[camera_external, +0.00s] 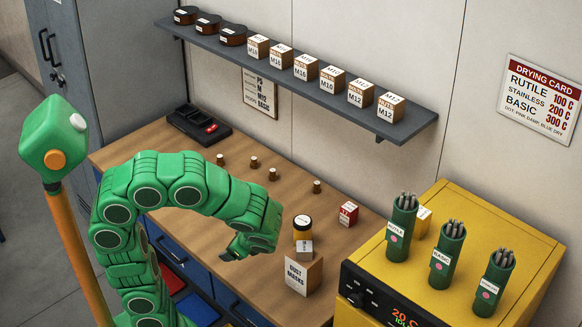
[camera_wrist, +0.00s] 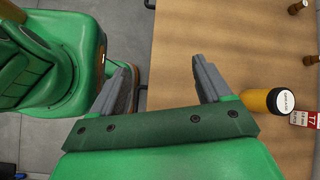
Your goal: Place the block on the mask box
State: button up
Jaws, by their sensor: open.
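A small pale block (camera_external: 304,250) with a dark mark appears to rest on top of the mask box (camera_external: 303,277), a brown-and-white carton labelled DUST MASKS near the front right of the wooden bench. My gripper (camera_external: 232,254) is to the left of the box, apart from it and the block, over the bench's front edge. In the wrist view my gripper (camera_wrist: 164,64) has its two grey fingers spread wide with nothing between them. The block and mask box are not seen in the wrist view.
A yellow jar (camera_external: 303,228) with a white lid stands just behind the block; a red box (camera_external: 348,213) is farther right. Several small brown pegs (camera_external: 254,162) stand along the bench. The yellow oven (camera_external: 480,235) with rod canisters is at right. A shelf (camera_external: 300,80) overhangs the back.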

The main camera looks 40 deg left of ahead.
jog(key=s+a+n+g+h, duration=0.1)
jog(key=s+n+g+h, duration=0.1)
jog(key=s+n+h, duration=0.6)
jog(key=s+n, duration=0.3)
jog(key=n, duration=0.3)
jog(key=shift+s+a+r, duration=0.25)
jog(key=shift+s+r, duration=0.05)
jog(key=shift+r, duration=0.1)
